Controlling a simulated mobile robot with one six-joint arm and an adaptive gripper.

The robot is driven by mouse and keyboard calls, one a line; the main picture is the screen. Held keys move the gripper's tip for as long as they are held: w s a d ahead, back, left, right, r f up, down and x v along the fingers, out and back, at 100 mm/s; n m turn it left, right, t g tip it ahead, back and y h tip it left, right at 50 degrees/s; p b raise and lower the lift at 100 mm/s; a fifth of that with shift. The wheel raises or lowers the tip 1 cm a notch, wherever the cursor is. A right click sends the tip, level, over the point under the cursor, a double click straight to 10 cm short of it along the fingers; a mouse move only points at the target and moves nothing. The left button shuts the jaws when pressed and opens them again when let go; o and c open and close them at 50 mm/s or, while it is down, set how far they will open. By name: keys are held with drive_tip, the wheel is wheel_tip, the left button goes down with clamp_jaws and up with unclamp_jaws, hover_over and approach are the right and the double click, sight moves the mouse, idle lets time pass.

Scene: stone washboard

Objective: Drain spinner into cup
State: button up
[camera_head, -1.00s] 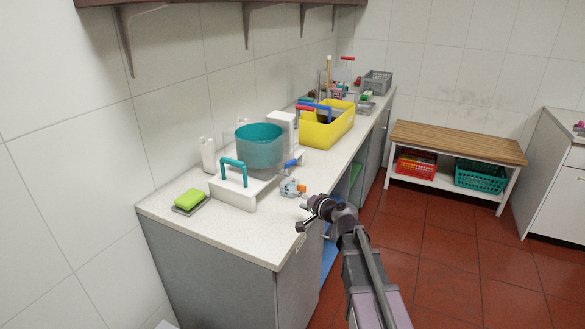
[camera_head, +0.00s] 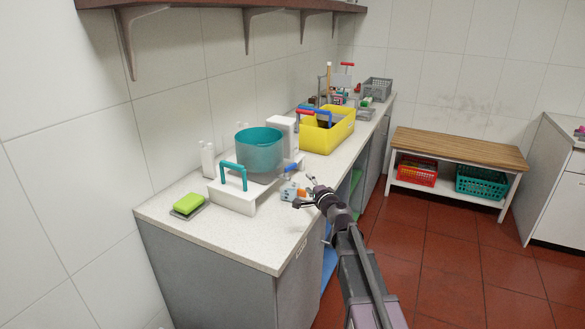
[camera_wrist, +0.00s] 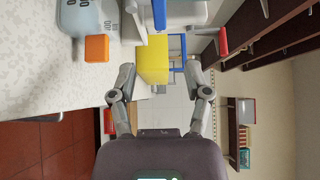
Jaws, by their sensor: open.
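The spinner is a teal, partly see-through tub (camera_head: 260,150) on a white base (camera_head: 232,197) on the counter. A teal looped handle (camera_head: 234,174) stands at its front left. A small blue-grey item (camera_head: 287,190) with an orange part sits near the counter's front edge, right of the base. It shows at upper left in the wrist view (camera_wrist: 88,15), its orange block (camera_wrist: 96,48) beside it; I cannot tell whether it is the cup. My gripper (camera_head: 307,192) is open and empty, just right of this item at the counter edge. Its spread fingers (camera_wrist: 160,75) show in the wrist view.
A green sponge (camera_head: 187,203) lies on a dish at the near left. White bottles (camera_head: 207,160) stand by the wall. A yellow bin (camera_head: 328,133) stands behind the spinner. A blue-handled part (camera_head: 292,168) lies near the item. The near counter front is clear.

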sight(293, 167)
drive_tip(key=x, duration=1.3)
drive_tip(key=shift+w+a, duration=0.2)
drive_tip(key=shift+w, duration=0.1)
drive_tip(key=shift+c, duration=0.2)
clamp_jaws()
